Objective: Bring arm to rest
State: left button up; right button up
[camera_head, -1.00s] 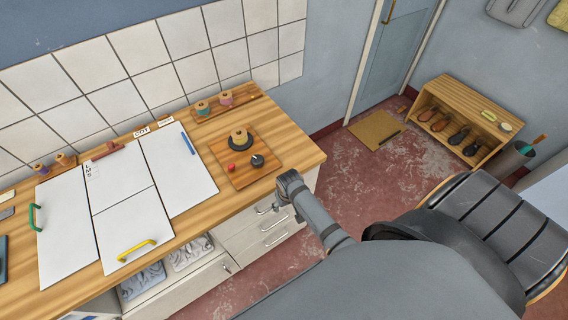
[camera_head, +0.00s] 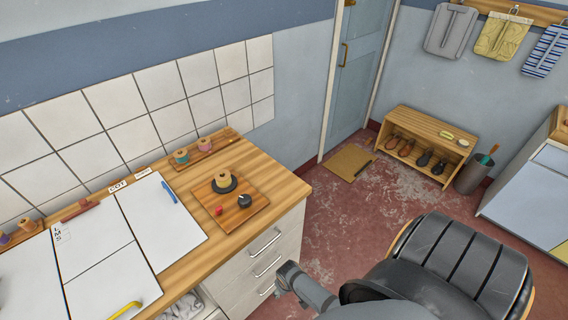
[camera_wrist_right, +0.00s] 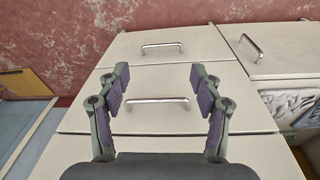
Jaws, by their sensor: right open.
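My left gripper is in neither view.
The wooden counter (camera_head: 285,180) carries white boards, a wooden tray (camera_head: 238,222) and thread spools. A shoe rack (camera_head: 425,133), a bin (camera_head: 474,175) and a mat (camera_head: 349,162) are at the back. Red floor (camera_head: 340,220) is clear between counter and rack.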

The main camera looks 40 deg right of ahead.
dwell(0.5)
jog(key=s+d+f+b, duration=0.1)
jog(key=s+f+b, duration=0.2)
jog(key=s+f, duration=0.5)
jog(key=s+d+f+n+b, duration=0.1)
jog(key=s+d+f+b, duration=0.1)
jog(key=s+f, duration=0.7)
jog(key=s, duration=0.5)
jog(key=shift+s+d+f+b, duration=0.15)
jog(key=shift+s+f+b, duration=0.05)
jog(key=shift+b, duration=0.2)
jog(key=shift+c, duration=0.4)
